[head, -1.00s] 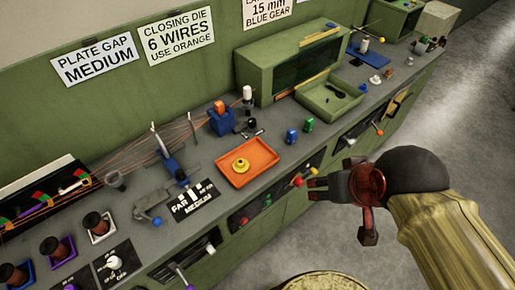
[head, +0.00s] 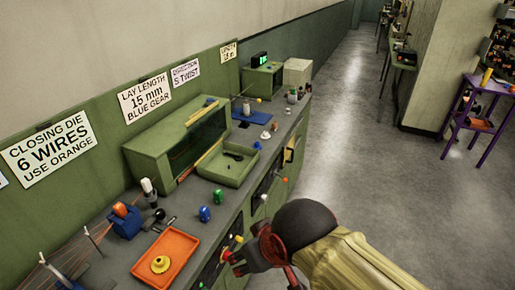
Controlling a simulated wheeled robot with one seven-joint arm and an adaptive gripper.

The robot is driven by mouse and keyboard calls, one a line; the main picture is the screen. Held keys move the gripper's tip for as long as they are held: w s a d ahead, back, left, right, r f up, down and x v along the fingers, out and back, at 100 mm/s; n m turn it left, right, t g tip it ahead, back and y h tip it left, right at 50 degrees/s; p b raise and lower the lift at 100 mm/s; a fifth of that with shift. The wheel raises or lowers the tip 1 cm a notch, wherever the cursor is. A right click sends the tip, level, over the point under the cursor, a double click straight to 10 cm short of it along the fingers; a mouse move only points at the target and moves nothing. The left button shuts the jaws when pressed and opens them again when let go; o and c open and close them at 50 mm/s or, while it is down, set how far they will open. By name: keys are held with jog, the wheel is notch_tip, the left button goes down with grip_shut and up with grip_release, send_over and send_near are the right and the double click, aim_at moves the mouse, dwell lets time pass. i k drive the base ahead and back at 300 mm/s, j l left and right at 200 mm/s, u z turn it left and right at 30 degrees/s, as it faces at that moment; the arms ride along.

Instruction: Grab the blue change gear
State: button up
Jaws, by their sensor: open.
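A small blue piece (head: 204,213), which looks like the blue change gear, stands on the grey bench top. It is beside a similar green piece (head: 218,196), to the right of the orange tray. Its teeth are too small to make out. My gripper (head: 236,263) is open and empty, in front of the bench's front face, nearer to me than the blue piece and apart from it. Part of the gripper is hidden behind my own wrist.
An orange tray (head: 190,243) holds a yellow gear-like piece (head: 160,264). A green cabinet (head: 150,146) and a green tray (head: 247,168) stand behind and right. Knobs stick out of the bench front. The floor (head: 345,150) to the right is open. A purple stand (head: 462,118) is far right.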

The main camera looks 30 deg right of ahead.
aim_at(256, 146)
jog(key=i+l+z, duration=0.1)
jog(key=i+l, duration=0.15)
jog(key=i, duration=0.15)
jog(key=i+l+z, duration=0.25)
jog(key=i+l, duration=0.15)
jog(key=i, duration=0.4)
